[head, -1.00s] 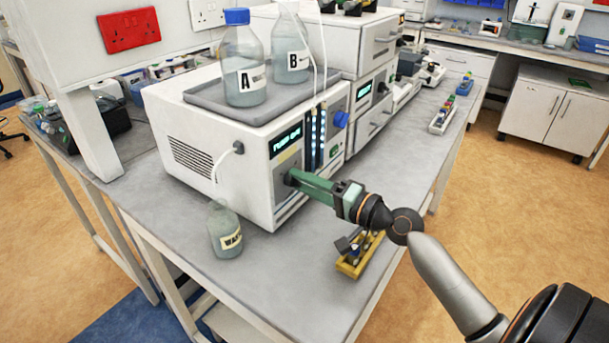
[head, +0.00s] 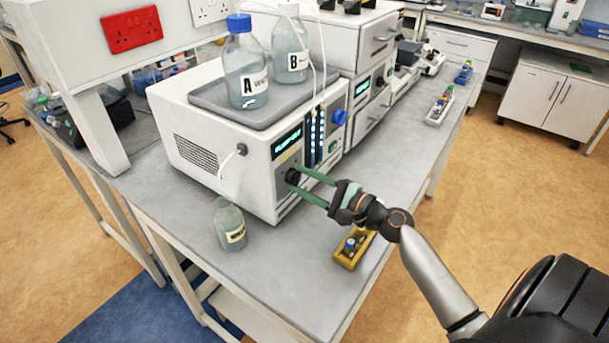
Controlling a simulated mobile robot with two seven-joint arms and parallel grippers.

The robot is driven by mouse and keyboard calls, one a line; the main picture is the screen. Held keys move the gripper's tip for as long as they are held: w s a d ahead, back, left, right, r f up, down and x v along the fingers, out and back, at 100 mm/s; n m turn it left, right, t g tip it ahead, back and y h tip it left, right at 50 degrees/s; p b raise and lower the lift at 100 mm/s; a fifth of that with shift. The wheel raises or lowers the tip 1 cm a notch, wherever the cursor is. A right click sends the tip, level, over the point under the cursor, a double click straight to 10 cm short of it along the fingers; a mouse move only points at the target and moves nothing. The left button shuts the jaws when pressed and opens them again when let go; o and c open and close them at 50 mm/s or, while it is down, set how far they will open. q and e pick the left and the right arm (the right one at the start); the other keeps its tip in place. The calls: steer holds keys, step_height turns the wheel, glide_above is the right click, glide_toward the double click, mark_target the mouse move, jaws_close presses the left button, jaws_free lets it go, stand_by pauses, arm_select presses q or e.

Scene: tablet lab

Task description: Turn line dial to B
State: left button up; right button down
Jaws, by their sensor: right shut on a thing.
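The line dial, a black round knob (head: 293,176), is low on the front panel of the white pump unit (head: 215,180). My right gripper (head: 298,182) has its two green fingers on either side of the dial, shut on it. The fingers hide part of the dial, and I cannot read its marking or pointer. Bottle A (head: 246,85) and bottle B (head: 290,62) stand upright in the grey tray (head: 205,97) on top of the unit. My left gripper is not in view.
A labelled waste bottle (head: 230,222) stands on the bench left of my gripper. A yellow rack (head: 347,262) with small items lies below my right wrist. A blue knob (head: 339,117) is higher on the panel.

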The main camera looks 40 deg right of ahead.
steer(key=shift+m, duration=1)
steer(key=shift+p, duration=0.3)
steer(key=shift+c, duration=2.2)
jaws_free()
steer(key=shift+s+f, duration=0.1)
steer(key=b+v, duration=0.3)
steer(key=v, duration=0.9)
steer(key=shift+s, duration=0.15)
steer(key=shift+d, duration=0.1)
